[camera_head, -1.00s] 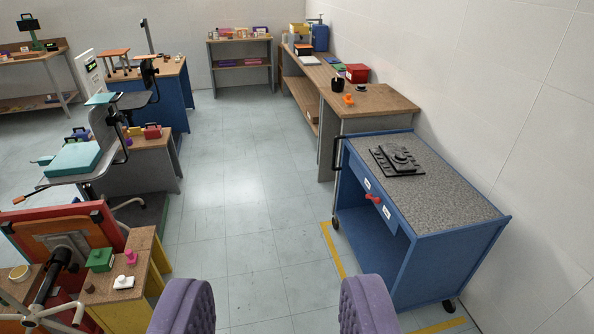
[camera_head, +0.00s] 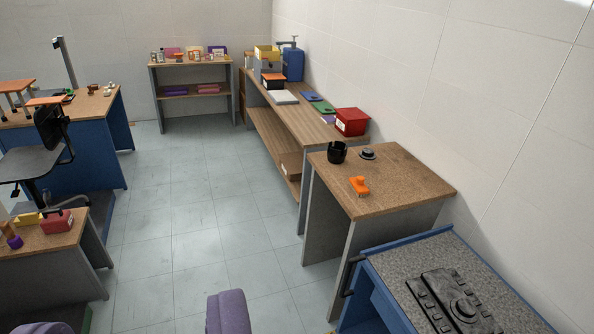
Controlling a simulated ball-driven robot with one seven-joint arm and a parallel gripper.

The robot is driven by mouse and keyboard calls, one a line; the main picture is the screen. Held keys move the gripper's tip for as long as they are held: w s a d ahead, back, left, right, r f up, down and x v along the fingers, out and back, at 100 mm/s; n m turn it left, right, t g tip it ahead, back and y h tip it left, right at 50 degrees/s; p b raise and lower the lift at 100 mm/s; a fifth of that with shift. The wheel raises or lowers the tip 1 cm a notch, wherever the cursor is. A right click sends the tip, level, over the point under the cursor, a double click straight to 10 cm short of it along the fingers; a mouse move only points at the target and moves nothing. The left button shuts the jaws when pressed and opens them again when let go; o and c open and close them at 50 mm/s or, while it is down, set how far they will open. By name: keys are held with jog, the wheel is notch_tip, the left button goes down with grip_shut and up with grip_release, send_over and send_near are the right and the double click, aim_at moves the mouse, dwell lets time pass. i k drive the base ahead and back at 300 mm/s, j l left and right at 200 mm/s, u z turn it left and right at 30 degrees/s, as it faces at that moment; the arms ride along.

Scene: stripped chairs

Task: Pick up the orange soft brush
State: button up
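The orange soft brush (camera_head: 359,186) lies near the front left part of a brown-topped table (camera_head: 425,188) along the right wall. It is small, and its bristles are hard to make out. My gripper (camera_head: 140,322) shows as two purple padded fingers at the bottom edge, wide apart, with nothing between them. It is well short of the brush, lower and to the left in the picture. Only the tips of the fingers show.
A black cup (camera_head: 337,152) and a dark round item (camera_head: 368,153) stand behind the brush. A red box (camera_head: 351,121) sits on the long bench beyond. A blue trolley (camera_head: 385,306) with a black part stands in front of the table.

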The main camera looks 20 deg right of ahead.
aim_at(358, 184)
jog(key=i, duration=0.95)
jog(key=i+j+z, duration=0.1)
jog(key=i, duration=0.85)
jog(key=i+z, duration=0.45)
jog(key=i+j+z, duration=0.15)
jog(key=i+z, duration=0.6)
jog(key=z, duration=0.15)
jog(key=i+z, duration=0.4)
jog(key=i+j+z, duration=0.2)
jog(key=z, duration=0.25)
